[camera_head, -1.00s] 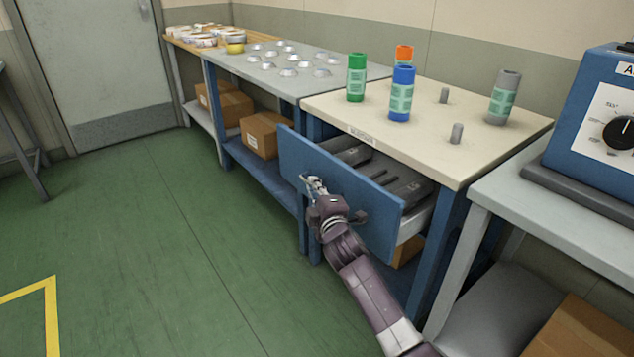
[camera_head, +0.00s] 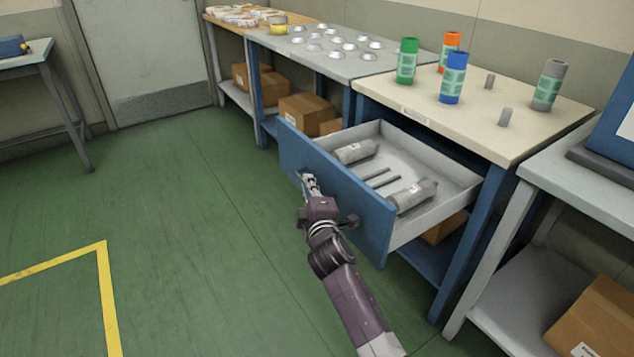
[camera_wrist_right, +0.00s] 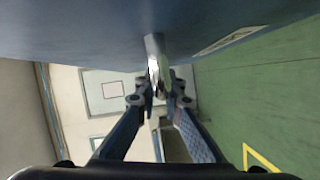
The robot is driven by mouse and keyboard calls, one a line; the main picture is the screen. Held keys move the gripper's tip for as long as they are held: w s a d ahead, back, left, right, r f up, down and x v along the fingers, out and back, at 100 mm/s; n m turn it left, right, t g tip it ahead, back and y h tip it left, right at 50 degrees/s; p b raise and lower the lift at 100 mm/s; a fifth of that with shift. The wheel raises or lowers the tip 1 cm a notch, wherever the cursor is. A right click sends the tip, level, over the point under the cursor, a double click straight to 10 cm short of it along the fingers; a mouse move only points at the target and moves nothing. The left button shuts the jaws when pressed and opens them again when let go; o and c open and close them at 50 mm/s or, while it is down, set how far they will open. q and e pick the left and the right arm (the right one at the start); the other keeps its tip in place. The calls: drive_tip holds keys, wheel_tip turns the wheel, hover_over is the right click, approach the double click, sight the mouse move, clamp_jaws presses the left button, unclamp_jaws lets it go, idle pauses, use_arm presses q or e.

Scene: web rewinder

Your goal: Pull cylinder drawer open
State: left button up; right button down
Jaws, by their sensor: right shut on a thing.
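The cylinder drawer (camera_head: 362,213) has a blue front and a light grey tray, and it stands well out from under the cream-topped bench. Inside lie two grey cylinders (camera_head: 412,194) (camera_head: 356,151) with thin dark rods between them. My right gripper (camera_head: 308,180) is at the left part of the drawer front, shut on the drawer handle (camera_wrist_right: 154,58), which shows as a pale metal bar in the right wrist view. The fingers (camera_wrist_right: 160,95) close around it there, below the blue front. My left gripper is not in view.
On the bench top (camera_head: 470,118) stand a green cylinder (camera_head: 407,61), an orange one (camera_head: 451,42), a blue one (camera_head: 453,79) and a grey one (camera_head: 549,85), plus two short pegs. Cardboard boxes (camera_head: 305,113) sit on low shelves. The green floor (camera_head: 190,220) before the drawer is clear.

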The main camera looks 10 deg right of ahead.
drive_tip(key=shift+s+a+f, duration=0.1)
drive_tip(key=shift+s+a, duration=0.05)
drive_tip(key=shift+a, duration=0.2)
drive_tip(key=c, duration=2)
unclamp_jaws()
drive_tip(key=shift+c, duration=0.2)
drive_tip(key=s+r, duration=0.1)
drive_tip(key=s, duration=1.1)
drive_tip(key=shift+a, duration=0.25)
